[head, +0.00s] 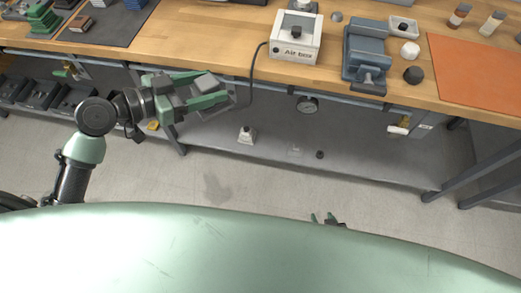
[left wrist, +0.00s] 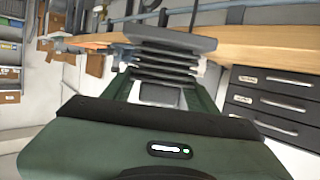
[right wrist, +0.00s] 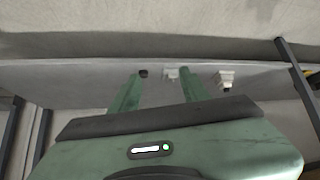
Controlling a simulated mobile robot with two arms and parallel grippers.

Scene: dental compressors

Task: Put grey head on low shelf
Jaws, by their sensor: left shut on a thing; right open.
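My left gripper (head: 203,91) is shut on the grey head, a finned grey block with a flat plate at its far end. The grey head (left wrist: 168,66) sits between the fingers in the left wrist view; in the head view it is partly covered by them. It is held in front of the bench edge, above the level of the low shelf (head: 290,168), touching neither. The low shelf is a grey board under the bench. My right gripper (right wrist: 155,90) is open and empty, facing the shelf; only its fingertips show in the head view (head: 326,219).
On the shelf stand a white fitting (head: 247,135), a small pale piece (head: 295,151) and a dark knob (head: 320,155), with bare room around them. A white air box (head: 296,38), its hose and a blue-grey vise (head: 366,55) are on the bench. Table legs (head: 480,172) stand right.

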